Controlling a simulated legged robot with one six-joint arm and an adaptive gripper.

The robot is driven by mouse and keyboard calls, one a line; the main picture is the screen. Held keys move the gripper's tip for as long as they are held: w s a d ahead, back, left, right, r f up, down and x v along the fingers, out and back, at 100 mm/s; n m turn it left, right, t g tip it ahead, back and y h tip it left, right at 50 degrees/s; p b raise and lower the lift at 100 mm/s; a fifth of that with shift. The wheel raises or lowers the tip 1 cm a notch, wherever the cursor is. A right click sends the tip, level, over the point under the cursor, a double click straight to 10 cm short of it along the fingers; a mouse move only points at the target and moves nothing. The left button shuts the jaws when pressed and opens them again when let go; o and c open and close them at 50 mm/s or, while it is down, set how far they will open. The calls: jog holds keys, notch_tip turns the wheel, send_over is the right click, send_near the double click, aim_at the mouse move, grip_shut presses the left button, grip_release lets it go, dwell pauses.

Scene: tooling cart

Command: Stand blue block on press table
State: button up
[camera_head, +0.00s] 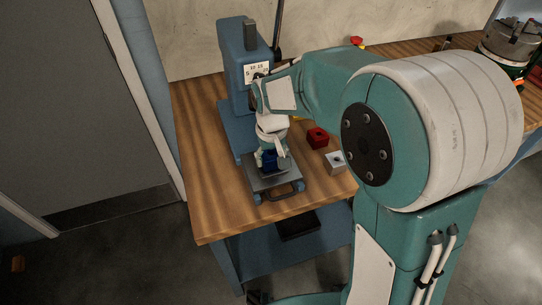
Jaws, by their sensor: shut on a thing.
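The blue block (269,160) is between the fingers of my gripper (270,150), low over the press table. My gripper points down and is shut on the block. The press table (273,181) is a grey plate with a handle at its front, at the foot of the blue press (237,70). The block's lower end is at or just above the plate; I cannot tell whether it touches. My gripper and wrist hide the upper part of the block.
A red block (317,138) and a pale grey block (336,162) stand on the wooden bench (215,205) to the right of the press table. A round metal machine (512,42) is at the far right. The bench is clear on its left side.

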jog(key=shift+f, duration=0.55)
dwell(1.1)
jog(key=o, duration=1.3)
jog(key=shift+c, duration=0.2)
jog(key=shift+r, duration=3)
